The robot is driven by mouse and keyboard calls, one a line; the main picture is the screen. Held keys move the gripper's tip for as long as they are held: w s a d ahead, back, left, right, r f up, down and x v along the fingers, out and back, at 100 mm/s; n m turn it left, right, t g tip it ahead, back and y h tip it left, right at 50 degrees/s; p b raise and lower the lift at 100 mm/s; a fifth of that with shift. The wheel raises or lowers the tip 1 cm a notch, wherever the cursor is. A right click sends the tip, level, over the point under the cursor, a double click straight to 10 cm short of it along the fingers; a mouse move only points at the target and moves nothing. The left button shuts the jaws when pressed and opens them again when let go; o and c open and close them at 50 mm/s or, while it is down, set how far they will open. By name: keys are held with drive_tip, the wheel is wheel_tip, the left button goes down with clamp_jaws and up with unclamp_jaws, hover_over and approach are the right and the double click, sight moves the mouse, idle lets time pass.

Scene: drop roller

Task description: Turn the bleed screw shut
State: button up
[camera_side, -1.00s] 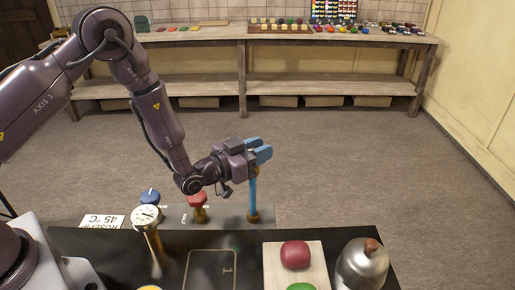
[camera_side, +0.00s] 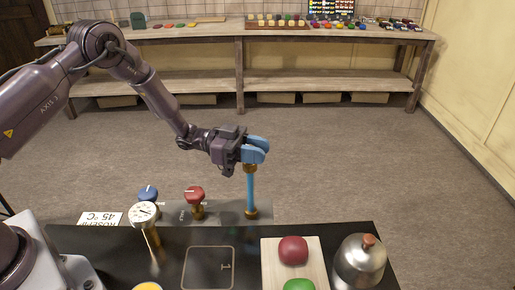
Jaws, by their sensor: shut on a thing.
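My gripper (camera_side: 257,150) has blue fingers and is shut at the top of a slim blue upright post (camera_side: 251,192). The post has a brass collar near its top and a brass foot on the grey panel (camera_side: 228,213). The bleed screw seems to be at the post's top, between my fingers, which hide most of it. I cannot tell how far it is turned.
Left of the post stand a red knob (camera_side: 195,194), a blue knob (camera_side: 148,194) and a round dial gauge (camera_side: 144,214). In front, a dark table (camera_side: 335,234) holds a pale board (camera_side: 270,259) with red and green lumps, and a metal bell (camera_side: 361,262).

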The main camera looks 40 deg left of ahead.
drive_tip(key=shift+s+m+g, duration=0.25)
drive_tip(key=shift+m+g, duration=1.35)
drive_tip(key=shift+g, duration=0.85)
drive_tip(key=shift+s+m+g, duration=0.25)
drive_tip(key=shift+m+g, duration=1.35)
drive_tip(key=shift+g, duration=0.8)
drive_tip(key=shift+s+m+g, duration=0.25)
drive_tip(key=shift+m+g, duration=1.35)
drive_tip(key=shift+g, duration=0.85)
drive_tip(key=o, duration=0.9)
drive_tip(key=shift+v, duration=0.85)
drive_tip(key=shift+w+a+r, duration=0.3)
drive_tip(key=shift+a+r, duration=0.05)
drive_tip(key=shift+a, duration=0.25)
wheel_tip(320, 180, up, 6)
drive_tip(key=shift+d+r, duration=0.1)
drive_tip(key=shift+r, duration=0.1)
